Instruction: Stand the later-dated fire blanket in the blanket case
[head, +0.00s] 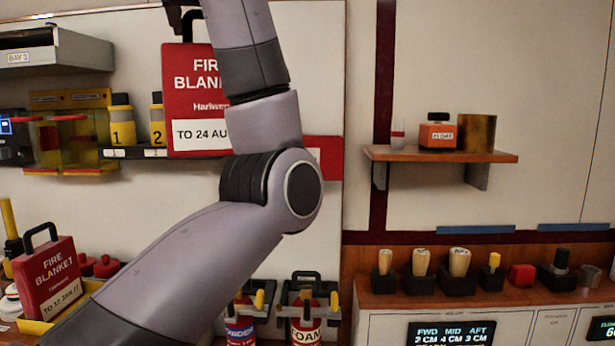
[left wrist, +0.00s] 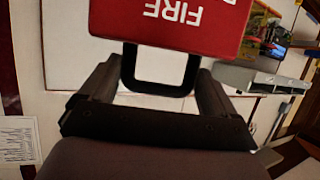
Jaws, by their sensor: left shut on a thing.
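A red fire blanket (head: 190,95) marked "TO 24 AU…" hangs upright high on the left in the head view; my arm hides the rest of its date. My left gripper (left wrist: 162,82) is shut on this blanket's black handle (left wrist: 160,92), and the blanket's red body (left wrist: 170,22) shows beyond the fingers. A second red fire blanket (head: 50,275) stands slightly tilted at the lower left, marked "TO 12 JAN" with an unclear year. A red panel (head: 327,155) shows on the wall behind my arm; I cannot tell whether it belongs to the blanket case. My right gripper is not in view.
A dark shelf (head: 135,153) with yellow numbered canisters (head: 121,125) lies behind the held blanket. A grey bay box (head: 60,55) is at upper left. Extinguishers (head: 305,325) stand below my arm. A wooden shelf (head: 440,154) and a counter with several knobs (head: 460,262) are right.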

